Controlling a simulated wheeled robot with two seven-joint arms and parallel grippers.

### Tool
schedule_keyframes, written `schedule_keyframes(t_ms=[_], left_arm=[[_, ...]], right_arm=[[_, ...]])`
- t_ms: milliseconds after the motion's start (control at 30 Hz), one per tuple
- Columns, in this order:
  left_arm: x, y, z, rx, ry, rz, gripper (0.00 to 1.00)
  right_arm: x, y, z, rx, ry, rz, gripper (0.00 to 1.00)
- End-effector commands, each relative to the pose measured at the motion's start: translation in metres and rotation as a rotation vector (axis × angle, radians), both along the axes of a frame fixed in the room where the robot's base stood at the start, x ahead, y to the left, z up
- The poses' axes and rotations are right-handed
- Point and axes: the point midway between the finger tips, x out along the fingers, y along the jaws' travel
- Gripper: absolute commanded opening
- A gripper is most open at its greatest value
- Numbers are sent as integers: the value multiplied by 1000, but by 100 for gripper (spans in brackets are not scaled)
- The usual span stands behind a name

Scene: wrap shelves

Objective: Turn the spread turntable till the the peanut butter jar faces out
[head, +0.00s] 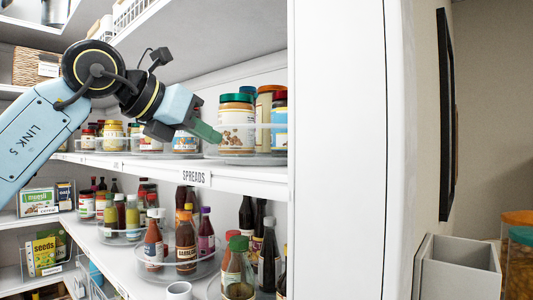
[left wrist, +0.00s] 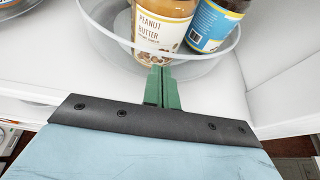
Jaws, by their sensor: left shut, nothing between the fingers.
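The clear round spread turntable (head: 251,157) stands on the shelf above the SPREADS label. In the left wrist view the label on the jar (left wrist: 163,24) reads peanut butter. My left gripper (head: 214,134) is shut and empty. Its green fingertips (left wrist: 160,72) are at the turntable's near rim (left wrist: 196,72), just in front of the jar; I cannot tell whether they touch the rim. My right gripper is not in view.
A blue-labelled jar (left wrist: 212,24) and an orange-brown jar (head: 264,103) share the turntable. A white upright panel (head: 335,150) closes the shelf's right side. Other jars (head: 185,143) stand to the left, and bottles (head: 186,242) fill the shelf below.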

Motion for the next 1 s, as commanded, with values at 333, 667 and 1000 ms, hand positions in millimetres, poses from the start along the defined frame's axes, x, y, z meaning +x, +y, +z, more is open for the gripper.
schedule_keyframes(t_ms=[333,667,1000], left_arm=[[-18,11,-1,-2,-5,0,0],[-30,19,1,-1,-2,0,0],[-40,28,7,-2,-4,2,0]], right_arm=[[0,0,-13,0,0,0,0],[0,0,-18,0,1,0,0],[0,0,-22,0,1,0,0]])
